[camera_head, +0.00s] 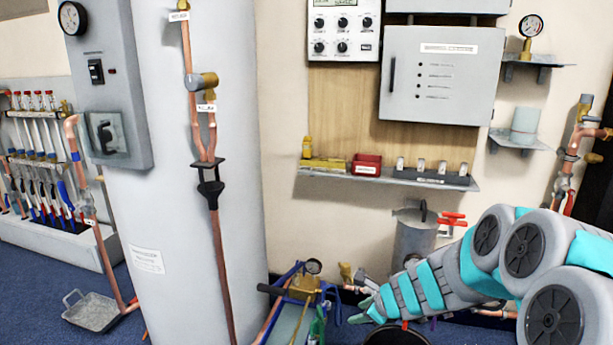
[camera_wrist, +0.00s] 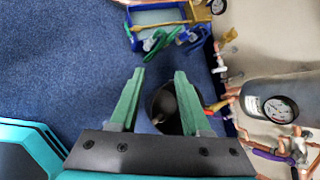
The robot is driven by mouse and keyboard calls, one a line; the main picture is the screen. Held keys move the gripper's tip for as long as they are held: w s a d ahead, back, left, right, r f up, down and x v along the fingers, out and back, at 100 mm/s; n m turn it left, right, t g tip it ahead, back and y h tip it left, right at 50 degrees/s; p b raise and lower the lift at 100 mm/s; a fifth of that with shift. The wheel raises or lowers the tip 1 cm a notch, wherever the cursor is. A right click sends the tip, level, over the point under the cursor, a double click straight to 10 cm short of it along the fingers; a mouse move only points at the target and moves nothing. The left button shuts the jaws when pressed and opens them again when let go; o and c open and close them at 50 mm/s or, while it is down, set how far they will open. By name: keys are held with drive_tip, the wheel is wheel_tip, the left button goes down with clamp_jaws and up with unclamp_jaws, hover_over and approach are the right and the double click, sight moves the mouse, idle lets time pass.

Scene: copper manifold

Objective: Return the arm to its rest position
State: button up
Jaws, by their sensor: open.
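My arm, grey and teal, reaches in from the right in the head view. The dark bucket (camera_wrist: 163,108) lies beyond and below the fingers, partly hidden by the right one. I cannot tell what is inside it.
A cart with a brass pump (camera_head: 304,288) stands left of my gripper. A grey cylinder vessel (camera_head: 414,240) with a red valve (camera_head: 452,219) is behind the arm. A wall shelf (camera_head: 390,176) holds small parts. A large white tank (camera_head: 185,160) stands left. Blue floor (camera_wrist: 60,70) is clear at left.

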drive_tip(key=s+a+r+n+g+y, duration=0.1)
drive_tip(key=s+a+r+n, duration=0.15)
drive_tip(key=s+n, duration=0.2)
drive_tip(key=s+a+r+n+g, duration=0.2)
drive_tip(key=s+a+n, duration=0.2)
drive_tip(key=s, duration=0.2)
drive_tip(key=s+a+r+n+g+y, duration=0.1)
drive_tip(key=s+a+r+n, duration=0.15)
drive_tip(key=s+n, duration=0.3)
drive_tip(key=s+d+n+g+h, duration=0.2)
drive_tip(key=s+d+n, duration=0.3)
drive_tip(key=s, duration=0.7)
drive_tip(key=s+d+n+g+h, duration=0.2)
drive_tip(key=s+d+n, duration=0.3)
drive_tip(key=s, duration=0.7)
drive_tip(key=shift+d+r+n+g+h, duration=0.3)
drive_tip(key=shift+d+r+n+h, duration=0.1)
drive_tip(key=shift+h, duration=0.5)
